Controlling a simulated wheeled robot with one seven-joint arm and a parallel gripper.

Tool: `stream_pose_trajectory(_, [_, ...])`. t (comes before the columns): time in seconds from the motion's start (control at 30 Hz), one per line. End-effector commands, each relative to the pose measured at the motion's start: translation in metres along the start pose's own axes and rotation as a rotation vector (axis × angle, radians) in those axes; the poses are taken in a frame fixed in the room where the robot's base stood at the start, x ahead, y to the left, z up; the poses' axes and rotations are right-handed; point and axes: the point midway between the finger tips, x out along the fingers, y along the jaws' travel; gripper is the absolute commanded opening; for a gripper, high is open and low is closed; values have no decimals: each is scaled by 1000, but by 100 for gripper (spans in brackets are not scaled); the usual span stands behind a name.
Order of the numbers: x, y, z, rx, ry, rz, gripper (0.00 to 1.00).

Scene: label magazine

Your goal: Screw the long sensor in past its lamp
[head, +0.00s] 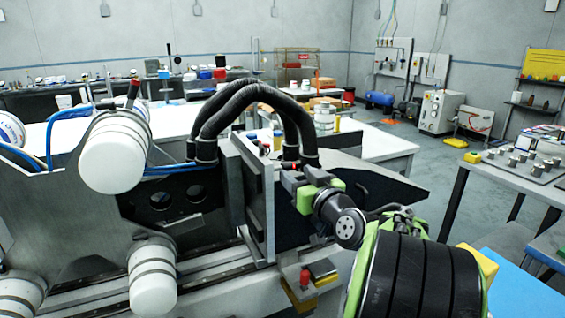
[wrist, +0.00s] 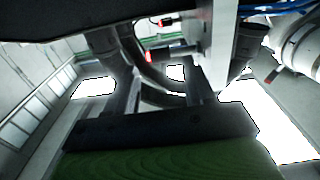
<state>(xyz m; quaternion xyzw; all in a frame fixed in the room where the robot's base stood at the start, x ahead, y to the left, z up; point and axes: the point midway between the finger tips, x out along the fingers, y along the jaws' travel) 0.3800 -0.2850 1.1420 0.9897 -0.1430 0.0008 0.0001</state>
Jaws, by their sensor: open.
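Two dark sensors with glowing red ends stick out from a pale upright plate (wrist: 216,45) in the wrist view. The lower sensor (wrist: 168,52) reaches a little further left than the upper sensor (wrist: 180,18), so it looks like the long one. How deep either is screwed in I cannot tell. My gripper (head: 294,180) is at the machine's plate in the head view, below the black hoses, with a small red spot beside it. In the wrist view my gripper (wrist: 163,78) is open, its dark fingers apart and below the lower sensor. I see no contact.
Thick black hoses (head: 250,92) arch over the work area. The machine's upright grey plate (head: 258,200) stands left of my gripper. White rollers (head: 113,152) are at the left. A red knob (head: 304,278) sits on a bracket below. A table with metal parts (head: 540,175) is at right.

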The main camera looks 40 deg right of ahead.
Motion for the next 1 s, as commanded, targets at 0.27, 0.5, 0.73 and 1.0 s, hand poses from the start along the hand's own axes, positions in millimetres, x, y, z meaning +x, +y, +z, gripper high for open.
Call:
stream_pose_trajectory(0.27, [64,-2,-1,1,-1,-5,53])
stream_pose_trajectory(0.5, [80,-1,0,1,-1,-2,53])
stream_pose_trajectory(0.73, [80,-1,0,1,-1,-1,44])
stream_pose_trajectory(1.0, [80,-1,0,0,-2,-1,3])
